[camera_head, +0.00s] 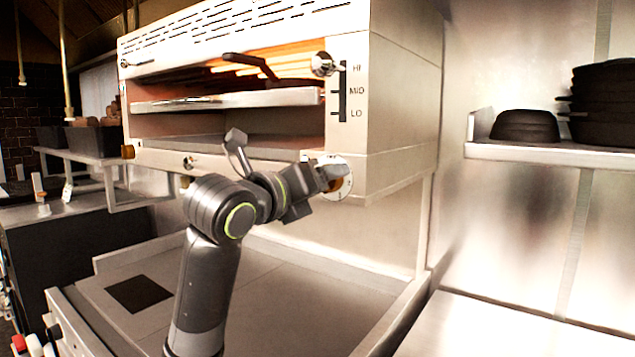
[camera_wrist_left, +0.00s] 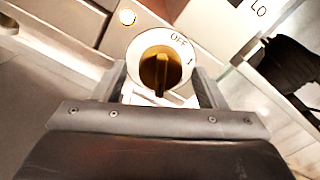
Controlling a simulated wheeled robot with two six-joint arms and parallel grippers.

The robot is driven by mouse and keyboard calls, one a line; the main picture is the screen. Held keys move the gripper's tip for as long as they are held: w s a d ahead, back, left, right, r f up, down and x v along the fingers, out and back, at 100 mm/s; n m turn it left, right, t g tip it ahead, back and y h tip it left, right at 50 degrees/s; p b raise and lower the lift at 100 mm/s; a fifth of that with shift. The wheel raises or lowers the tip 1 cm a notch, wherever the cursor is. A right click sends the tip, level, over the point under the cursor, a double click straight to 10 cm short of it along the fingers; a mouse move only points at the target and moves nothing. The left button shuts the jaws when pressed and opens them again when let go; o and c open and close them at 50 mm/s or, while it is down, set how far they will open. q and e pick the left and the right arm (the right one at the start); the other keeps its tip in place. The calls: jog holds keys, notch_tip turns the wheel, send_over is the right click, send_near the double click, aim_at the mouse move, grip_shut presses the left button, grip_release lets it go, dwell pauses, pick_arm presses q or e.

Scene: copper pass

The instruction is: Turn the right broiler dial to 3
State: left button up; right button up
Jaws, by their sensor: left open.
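The right broiler dial (camera_head: 346,184) is a round white plate with a brass knob at the lower right corner of the broiler (camera_head: 390,120). In the left wrist view the dial (camera_wrist_left: 143,50) shows the marks OFF and 1 on its upper right; its lower edge is hidden. Its brass knob (camera_wrist_left: 158,72) has a raised ridge standing nearly upright in the picture. I cannot make out the set mark. My left gripper (camera_head: 328,178) is at the dial, and in the wrist view its open fingers (camera_wrist_left: 161,88) stand on either side of the knob, with no clear contact. My right gripper is not in view.
A second brass knob (camera_head: 128,152) is at the broiler's lower left. A rack-height lever (camera_head: 323,64) beside HI, MID and LO marks sits above the dial. A steel shelf (camera_head: 560,154) with dark pans (camera_head: 525,126) is at the right. The flat steel surface (camera_head: 290,290) below is clear.

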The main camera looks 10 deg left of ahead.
pick_arm(q)
jog(key=shift+s, duration=0.1)
jog(key=b+v, duration=0.1)
jog(key=v, duration=1.6)
jog(key=shift+b, duration=0.4)
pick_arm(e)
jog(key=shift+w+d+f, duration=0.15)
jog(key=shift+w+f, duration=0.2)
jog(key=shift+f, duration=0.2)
pick_arm(q)
jog(key=shift+s+a, duration=0.1)
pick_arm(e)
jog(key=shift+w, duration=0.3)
